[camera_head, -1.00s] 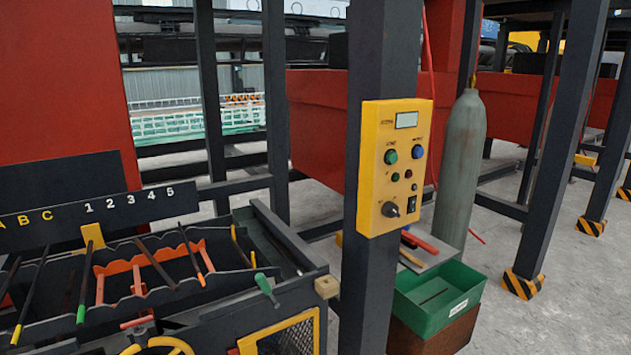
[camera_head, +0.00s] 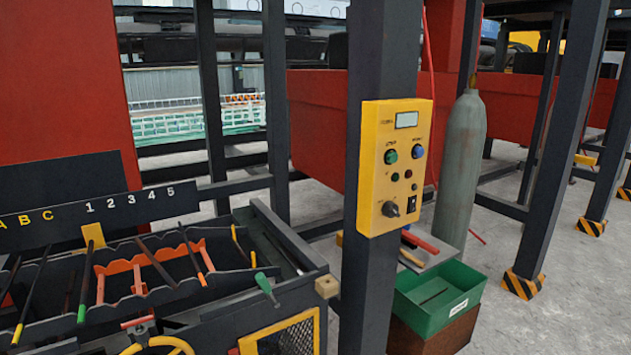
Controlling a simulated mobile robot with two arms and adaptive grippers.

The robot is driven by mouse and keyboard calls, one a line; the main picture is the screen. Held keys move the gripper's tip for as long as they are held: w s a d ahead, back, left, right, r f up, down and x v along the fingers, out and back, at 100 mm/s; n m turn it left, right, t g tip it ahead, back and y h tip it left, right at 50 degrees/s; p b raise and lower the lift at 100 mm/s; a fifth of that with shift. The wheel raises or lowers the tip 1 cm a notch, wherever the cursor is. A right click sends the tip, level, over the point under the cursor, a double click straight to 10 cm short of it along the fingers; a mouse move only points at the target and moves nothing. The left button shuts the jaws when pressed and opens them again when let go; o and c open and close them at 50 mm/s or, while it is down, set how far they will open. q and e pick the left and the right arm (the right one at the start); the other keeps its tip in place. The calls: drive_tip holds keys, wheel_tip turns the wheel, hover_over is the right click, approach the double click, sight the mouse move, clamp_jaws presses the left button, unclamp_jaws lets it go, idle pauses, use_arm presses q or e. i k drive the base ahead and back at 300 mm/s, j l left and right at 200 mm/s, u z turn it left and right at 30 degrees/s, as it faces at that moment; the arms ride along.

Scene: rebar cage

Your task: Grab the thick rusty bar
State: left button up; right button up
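Several bars lie across the dark notched rack (camera_head: 225,287) at the lower left. A plain dark brown bar (camera_head: 156,263) lies slanted near the rack's middle and looks thicker than its neighbours; it may be the rusty one. To its left are a bar with a green tip (camera_head: 84,285) and a bar with a yellow tip (camera_head: 32,294). To its right is a bar with an orange tip (camera_head: 192,256). Neither of my grippers is in view.
A dark post carries a yellow control box (camera_head: 393,166) just right of the rack. Beyond it are a green bin (camera_head: 440,299), a grey gas cylinder (camera_head: 461,165) and dark frame posts. A label plate (camera_head: 85,212) stands behind the rack. Grey floor (camera_head: 570,290) is open at right.

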sight(156, 264)
drive_tip(key=i+j+u, duration=0.3)
drive_tip(key=i+j, duration=0.15)
drive_tip(key=j, duration=0.15)
drive_tip(key=i+j+u, duration=0.25)
drive_tip(key=i+j, duration=0.25)
drive_tip(key=l+u, duration=0.1)
drive_tip(key=l, duration=0.55)
drive_tip(key=k+l+u, duration=0.15)
drive_tip(key=l, duration=0.45)
drive_tip(key=l+u, duration=0.1)
drive_tip(key=l, duration=0.55)
